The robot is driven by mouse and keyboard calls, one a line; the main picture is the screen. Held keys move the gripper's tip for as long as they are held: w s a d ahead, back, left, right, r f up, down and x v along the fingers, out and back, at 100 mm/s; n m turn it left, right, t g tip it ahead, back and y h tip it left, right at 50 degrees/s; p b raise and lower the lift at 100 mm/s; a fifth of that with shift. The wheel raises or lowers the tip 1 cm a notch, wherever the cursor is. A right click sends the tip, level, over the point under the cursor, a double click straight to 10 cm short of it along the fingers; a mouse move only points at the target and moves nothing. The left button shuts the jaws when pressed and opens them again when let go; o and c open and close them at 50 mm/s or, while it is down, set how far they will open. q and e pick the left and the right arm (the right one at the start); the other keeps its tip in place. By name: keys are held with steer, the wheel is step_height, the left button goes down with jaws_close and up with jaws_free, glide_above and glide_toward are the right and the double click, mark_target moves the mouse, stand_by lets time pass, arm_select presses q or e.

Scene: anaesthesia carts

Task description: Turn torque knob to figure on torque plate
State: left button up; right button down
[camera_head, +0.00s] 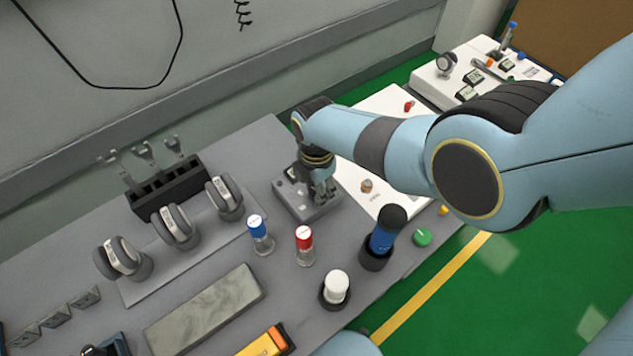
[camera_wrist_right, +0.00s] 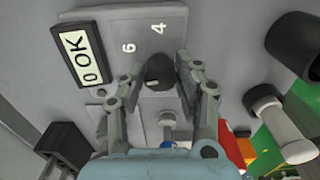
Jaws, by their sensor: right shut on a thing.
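The torque plate (camera_head: 294,195) is a grey box on the grey bench, under my right gripper (camera_head: 320,190). In the right wrist view its face (camera_wrist_right: 120,20) carries the white figures 6 and 4 and a lit display (camera_wrist_right: 78,54) reading OK and 0. The dark round torque knob (camera_wrist_right: 158,72) sits between the fingers of my right gripper (camera_wrist_right: 161,66), which is shut on it. A small pale mark shows on the knob; which figure it points at, I cannot tell. In the head view the gripper hides the knob. My left gripper is not in view.
Blue-capped (camera_head: 258,234) and red-capped (camera_head: 304,245) vials stand in front of the plate. A white-topped item (camera_head: 336,288) and a dark-topped blue cylinder (camera_head: 385,232) stand nearer. Several grey clamp-like items (camera_head: 175,228) are at left. A white panel (camera_head: 390,110) lies behind my arm.

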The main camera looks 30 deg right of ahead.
steer(key=shift+n, duration=1.7)
steer(key=c, duration=0.9)
jaws_free()
steer(key=shift+c, duration=0.2)
steer(key=shift+r, duration=0.1)
step_height(320, 180, up, 12)
steer(key=shift+a+f, duration=0.1)
steer(key=shift+f, duration=0.1)
